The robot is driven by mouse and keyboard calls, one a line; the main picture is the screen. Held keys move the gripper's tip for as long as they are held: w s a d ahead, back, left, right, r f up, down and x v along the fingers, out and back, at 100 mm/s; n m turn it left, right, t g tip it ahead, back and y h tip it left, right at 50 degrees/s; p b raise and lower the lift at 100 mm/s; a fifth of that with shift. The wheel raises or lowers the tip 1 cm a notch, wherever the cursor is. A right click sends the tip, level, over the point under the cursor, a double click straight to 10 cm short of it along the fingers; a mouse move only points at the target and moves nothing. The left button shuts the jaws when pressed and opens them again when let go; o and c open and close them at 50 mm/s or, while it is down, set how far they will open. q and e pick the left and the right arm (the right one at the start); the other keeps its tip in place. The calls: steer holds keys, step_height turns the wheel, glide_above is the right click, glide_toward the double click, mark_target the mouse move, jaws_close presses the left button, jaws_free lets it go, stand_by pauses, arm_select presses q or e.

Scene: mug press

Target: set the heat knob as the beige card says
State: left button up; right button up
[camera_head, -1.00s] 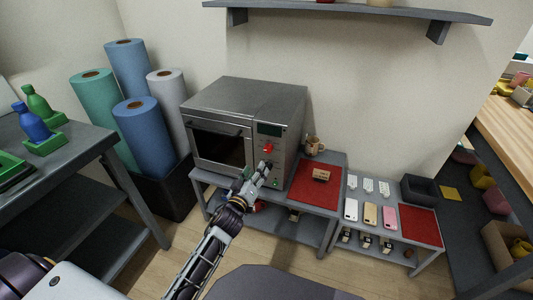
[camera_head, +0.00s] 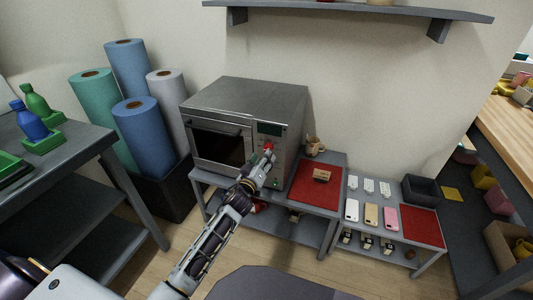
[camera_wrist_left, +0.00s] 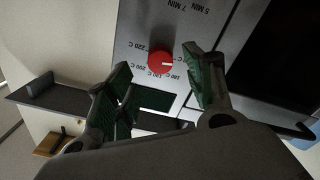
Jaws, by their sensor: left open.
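The heat knob (camera_head: 268,147) is red and sits on the control panel of the grey oven (camera_head: 245,105). In the left wrist view the knob (camera_wrist_left: 160,63) has a white mark pointing right, with degree labels around its other side. My left gripper (camera_head: 268,156) is at the panel, just below the knob. In the wrist view its green-padded fingers (camera_wrist_left: 162,78) are apart, one on each side of the knob, with no clear contact. A small tan card (camera_head: 321,175) stands on the red mat (camera_head: 315,193); its writing is too small to read. My right gripper is not in view.
A mug (camera_head: 313,145) stands behind the mat, beside the oven. Phones (camera_head: 371,214) and white items lie on the low table to the right. A shelf (camera_head: 350,10) hangs above. Rolls (camera_head: 143,135) stand to the left.

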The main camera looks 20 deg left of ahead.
arm_select(q)
steer(key=w, duration=0.5)
steer(key=shift+b, duration=0.4)
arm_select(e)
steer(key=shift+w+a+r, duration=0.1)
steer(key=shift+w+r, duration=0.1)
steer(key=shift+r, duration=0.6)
arm_select(q)
steer(key=c, duration=1)
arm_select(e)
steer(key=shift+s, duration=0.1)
